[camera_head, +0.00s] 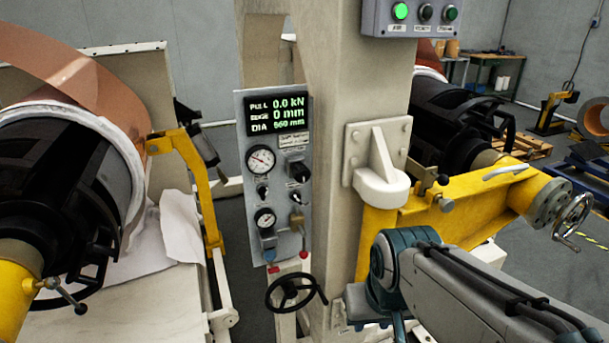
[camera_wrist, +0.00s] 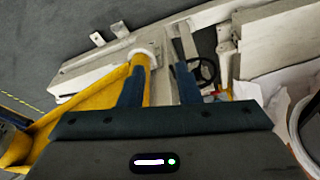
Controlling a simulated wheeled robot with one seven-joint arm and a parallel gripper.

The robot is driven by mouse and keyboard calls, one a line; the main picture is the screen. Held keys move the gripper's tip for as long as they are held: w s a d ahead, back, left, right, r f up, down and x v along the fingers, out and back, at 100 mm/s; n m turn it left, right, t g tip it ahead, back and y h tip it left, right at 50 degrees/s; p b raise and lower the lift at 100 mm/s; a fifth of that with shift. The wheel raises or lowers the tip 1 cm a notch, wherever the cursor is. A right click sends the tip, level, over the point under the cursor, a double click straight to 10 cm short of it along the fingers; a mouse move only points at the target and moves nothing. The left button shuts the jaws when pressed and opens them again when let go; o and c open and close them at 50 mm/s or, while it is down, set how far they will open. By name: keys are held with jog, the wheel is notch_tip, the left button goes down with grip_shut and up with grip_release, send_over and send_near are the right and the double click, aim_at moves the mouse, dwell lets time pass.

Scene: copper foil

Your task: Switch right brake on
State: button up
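A grey control panel (camera_head: 240,130) is on the left side of the white column in the head view. It has a lit display, an upper gauge (camera_head: 262,159), a lower gauge (camera_head: 265,219), black knobs (camera_head: 299,172) and a brass-coloured fitting (camera_head: 297,219). Two red knobs (camera_head: 274,268) (camera_head: 303,254) hang at its lower edge. No label for the right brake is readable. In the wrist view, my gripper (camera_wrist: 160,72) has two dark blue fingers apart with nothing held between them. In the head view my arm shows at the lower right, but the fingers cannot be made out.
A black handwheel (camera_head: 295,290) stands below the panel; it also shows in the wrist view (camera_wrist: 208,72). A yellow swing arm (camera_head: 450,220) extends right of the column (camera_head: 340,240). A copper foil roll (camera_head: 85,85) is on the left. A switch box (camera_head: 375,22) hangs above.

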jog(key=w+a+f+t+y+b, duration=0.1)
jog(key=w+a+t, duration=0.1)
jog(key=w, duration=0.3)
jog(key=w+a+m+t+b, duration=0.1)
jog(key=w+a+t, duration=0.15)
jog(key=w, duration=0.25)
jog(key=w+a+f+t+y+b, duration=0.1)
jog(key=w+a+t, duration=0.1)
jog(key=w, duration=0.3)
jog(key=m+t+y+b, duration=0.2)
jog(key=t+y, duration=0.1)
jog(key=t, duration=0.5)
send_near(266, 194)
jog(key=p+x, duration=0.2)
jog(key=x, duration=0.7)
jog(key=shift+w+r+p, duration=0.1)
jog(key=shift+p, duration=0.3)
jog(key=c, duration=0.6)
